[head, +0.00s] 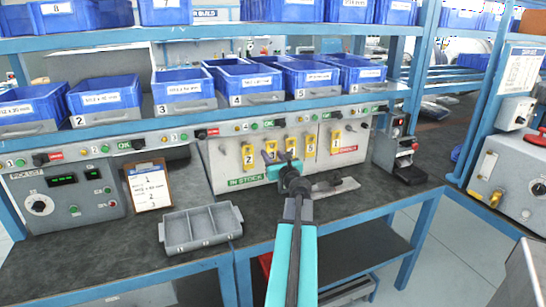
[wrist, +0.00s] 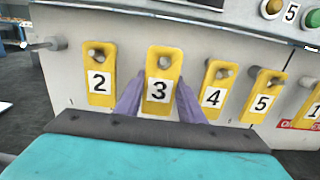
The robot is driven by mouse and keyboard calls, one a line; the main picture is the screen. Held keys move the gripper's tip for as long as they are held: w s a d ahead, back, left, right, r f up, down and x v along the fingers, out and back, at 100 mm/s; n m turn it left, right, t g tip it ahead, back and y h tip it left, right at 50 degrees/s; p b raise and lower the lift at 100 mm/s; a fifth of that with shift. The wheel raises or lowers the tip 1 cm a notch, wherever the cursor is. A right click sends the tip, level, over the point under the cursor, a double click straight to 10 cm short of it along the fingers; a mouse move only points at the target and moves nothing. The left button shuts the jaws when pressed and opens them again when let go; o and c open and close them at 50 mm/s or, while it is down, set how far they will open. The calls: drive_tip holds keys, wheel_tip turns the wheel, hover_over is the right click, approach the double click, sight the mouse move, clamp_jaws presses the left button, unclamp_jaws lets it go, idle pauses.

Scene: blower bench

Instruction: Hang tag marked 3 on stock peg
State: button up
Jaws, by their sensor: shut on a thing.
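Tag 3 (wrist: 157,91) is a yellow tag with a black 3 on a white patch. It stands upright between the two purple fingers of my gripper (wrist: 159,100), which is shut on it. A grey round shape shows in its hole; I cannot tell if a peg still passes through. In the head view my gripper (head: 281,160) is at the grey tag board, mostly covering this tag. The green IN STOCK label (head: 247,181) is at the board's lower left. A bare peg (wrist: 42,45) sticks out left of tag 2 in the wrist view.
Tag 2 (wrist: 98,82) hangs close on the left; tags 4 (wrist: 213,97) and 5 (wrist: 262,102) hang on the right. Tag 1 (head: 336,142) hangs above a red label (head: 344,150). A grey divided tray (head: 201,228) and a clipboard (head: 149,187) are on the bench.

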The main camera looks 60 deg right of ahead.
drive_tip(key=shift+w+d+f, duration=0.25)
drive_tip(key=shift+w+d, duration=0.15)
drive_tip(key=shift+w, duration=0.15)
drive_tip(key=shift+w, duration=0.1)
idle(0.5)
drive_tip(key=o, duration=1.1)
